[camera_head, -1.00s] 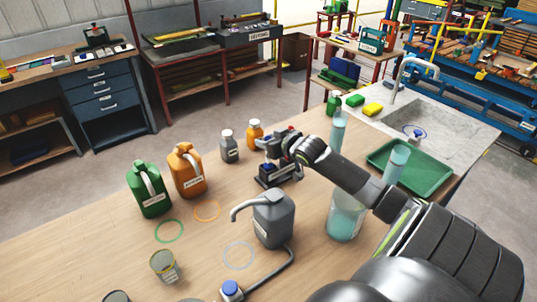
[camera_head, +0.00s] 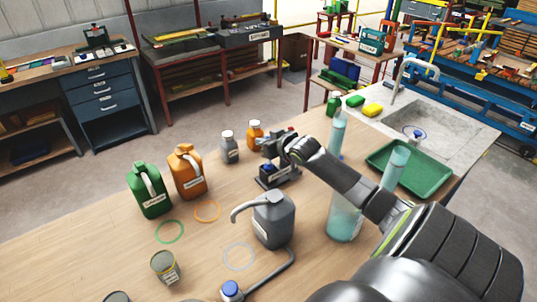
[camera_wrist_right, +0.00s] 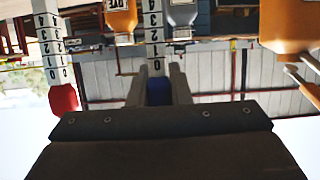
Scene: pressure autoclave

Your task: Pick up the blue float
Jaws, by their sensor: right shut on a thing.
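In the right wrist view the blue float (camera_wrist_right: 158,92) sits between the two fingers of my right gripper (camera_wrist_right: 159,84), which is shut on it. A pale scale strip with numbers stands right behind the float. A red float (camera_wrist_right: 63,98) is at the foot of a second numbered strip, to the left and apart from the fingers. In the head view my right gripper (camera_head: 268,142) is over a small dark stand (camera_head: 280,176) on the wooden table; the float in its jaws cannot be made out there. My left gripper is not in view.
Orange (camera_head: 187,172) and green (camera_head: 149,190) jugs stand left of the stand, and small grey (camera_head: 229,148) and orange (camera_head: 254,135) bottles behind it. A grey canister (camera_head: 274,219) stands in front. A green tray (camera_head: 405,170) is to the right.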

